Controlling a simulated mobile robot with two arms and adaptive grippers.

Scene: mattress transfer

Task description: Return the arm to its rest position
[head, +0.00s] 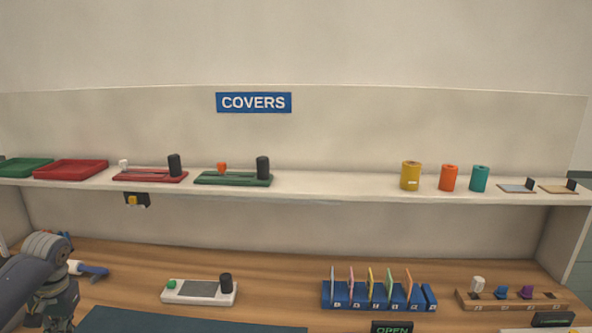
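My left arm comes in at the lower left corner. The part of my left gripper (60,306) that shows is dark and hangs low over the left end of the wooden desk (270,262). Its fingertips are cut off or hidden, so I cannot tell if it is open or shut. A blue-handled tool with a white end (92,269) lies on the desk just right of the arm, partly behind it. My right gripper is not in view.
A white shelf (330,184) holds trays, red and green devices and coloured cylinders. On the desk are a white device (198,291), a blue card rack (378,296), a wooden peg holder (512,300) and a dark mat (180,322). The desk's back strip is mostly clear.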

